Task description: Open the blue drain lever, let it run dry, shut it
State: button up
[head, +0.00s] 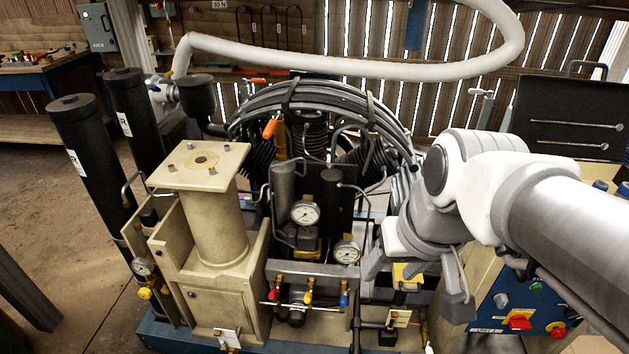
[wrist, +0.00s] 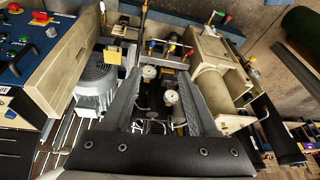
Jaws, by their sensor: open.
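Two pressure gauges (head: 305,213) sit above the valves. A beige column (head: 215,220) stands left of them. A blue control panel (head: 520,300) with a red switch is at the lower right. Pipes and a small plate (head: 399,317) lie below my gripper.

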jog(key=w+a+f+m+g+y+b, duration=0.1)
jog(key=w+f+m+g+y+b, duration=0.25)
jog(key=f, duration=0.95)
jog(key=m+t+y+b, duration=0.5)
jog(key=m+t+b, duration=0.5)
jog(key=m+t, duration=0.65)
send_near(344, 299)
jog(key=w+a+b, duration=0.1)
jog(key=w+a, duration=0.2)
jog(key=w, duration=0.2)
jog(key=w+a+m+g+b, duration=0.1)
jog(key=w+a, duration=0.2)
jog(key=w, duration=0.3)
jog(key=shift+b, duration=0.3)
jog(key=shift+a+f, duration=0.1)
jog(key=shift+c, duration=0.2)
grip_shut()
